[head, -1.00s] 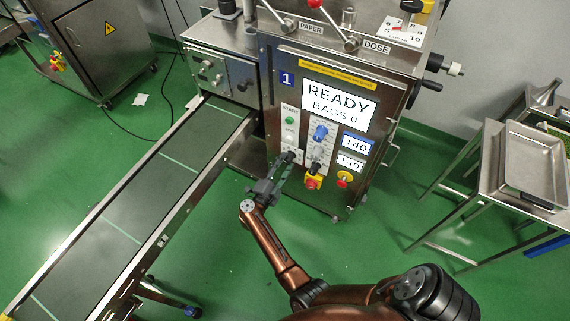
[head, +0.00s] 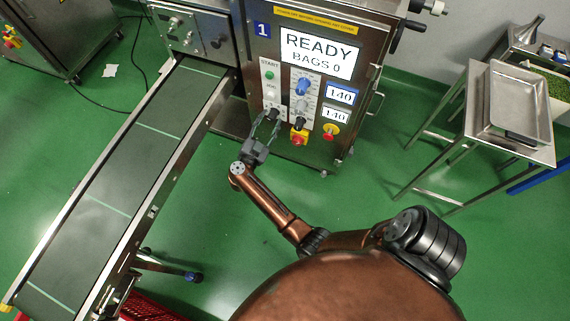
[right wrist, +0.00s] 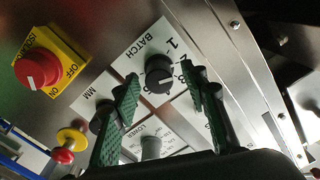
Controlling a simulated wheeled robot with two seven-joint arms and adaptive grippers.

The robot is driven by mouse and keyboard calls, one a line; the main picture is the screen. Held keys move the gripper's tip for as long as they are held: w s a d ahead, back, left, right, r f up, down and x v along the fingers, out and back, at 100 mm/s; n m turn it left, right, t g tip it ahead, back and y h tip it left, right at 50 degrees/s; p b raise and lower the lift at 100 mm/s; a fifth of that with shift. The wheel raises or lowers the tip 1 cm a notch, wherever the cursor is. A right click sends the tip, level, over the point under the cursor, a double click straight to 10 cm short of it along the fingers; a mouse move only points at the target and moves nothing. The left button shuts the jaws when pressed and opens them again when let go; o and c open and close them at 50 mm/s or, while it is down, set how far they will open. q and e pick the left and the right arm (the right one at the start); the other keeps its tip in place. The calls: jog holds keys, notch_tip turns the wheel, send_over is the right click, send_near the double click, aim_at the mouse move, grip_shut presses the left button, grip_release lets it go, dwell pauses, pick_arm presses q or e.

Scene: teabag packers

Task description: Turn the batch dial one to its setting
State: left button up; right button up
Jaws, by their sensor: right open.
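The batch dial (right wrist: 158,72) is a black round knob with a pale pointer mark, on a white plate marked BATCH with numerals, the nearest reading 1. The number the pointer meets cannot be read surely. In the head view the dial (head: 273,112) is low in the left column of the machine's panel. My right gripper (head: 265,122) is open in front of it. In the right wrist view the green-padded fingers (right wrist: 160,85) stand one on each side of the dial, with nothing held; contact cannot be told. My left gripper is not in view.
Close by are another black knob (head: 299,122), a red-and-yellow isolator switch (head: 298,138) and a red stop button (head: 331,131). The screen (head: 318,53) reads READY, BAGS 0. A conveyor (head: 130,160) runs at left; a steel stand with trays (head: 520,110) is at right.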

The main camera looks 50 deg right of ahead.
jog(key=shift+s+a+f+n+b, duration=0.1)
jog(key=shift+a+f+n+b, duration=0.1)
jog(key=shift+n+b, duration=0.35)
jog(key=shift+s+a+f+n+b, duration=0.1)
jog(key=shift+f+n+b, duration=0.05)
jog(key=shift+n+b, duration=0.35)
jog(key=s+a+f+n+t+y+p, duration=0.2)
jog(key=s+a+n+t+y+p, duration=0.4)
jog(key=a+n+t+p, duration=0.5)
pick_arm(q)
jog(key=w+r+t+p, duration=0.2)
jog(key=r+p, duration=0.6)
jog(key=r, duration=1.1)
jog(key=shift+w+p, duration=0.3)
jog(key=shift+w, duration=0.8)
pick_arm(e)
jog(key=s+a+f+n+g+y, duration=0.3)
jog(key=s+f+y, duration=0.7)
jog(key=s+f, duration=0.7)
jog(key=shift+n+g, duration=1.3)
jog(key=shift+n, duration=0.05)
jog(key=shift+s+d, duration=0.1)
jog(key=shift+s, duration=0.05)
